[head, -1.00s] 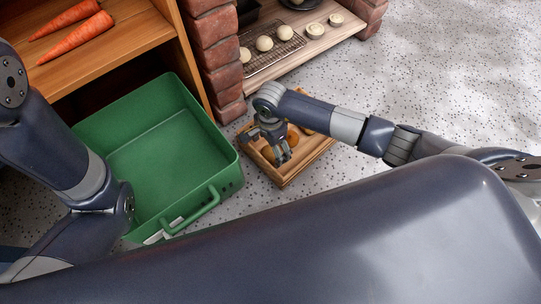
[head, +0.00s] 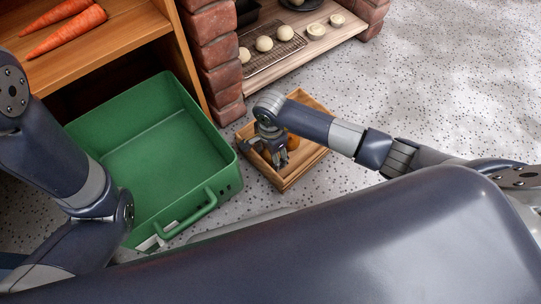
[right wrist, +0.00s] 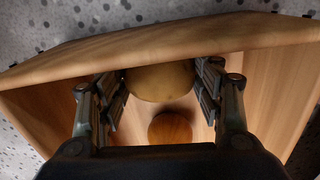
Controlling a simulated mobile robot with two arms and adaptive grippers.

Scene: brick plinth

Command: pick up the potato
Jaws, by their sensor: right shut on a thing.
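A pale tan potato (right wrist: 160,82) sits between the fingers of my right gripper (right wrist: 160,92) in the right wrist view, close to the wooden wall of a tray. The fingers are shut on its two sides. In the head view my right gripper (head: 277,157) points down inside the wooden tray (head: 312,163), and it hides the potato there. A round orange-brown thing (right wrist: 170,128) lies on the tray floor, apart from the fingers. My left gripper is out of view.
A green crate (head: 150,150) with a handle stands left of the tray. A brick pillar (head: 220,65) and a low shelf with pale round buns (head: 264,44) stand behind. Carrots (head: 62,35) lie on a wooden shelf at upper left. Speckled floor is clear at right.

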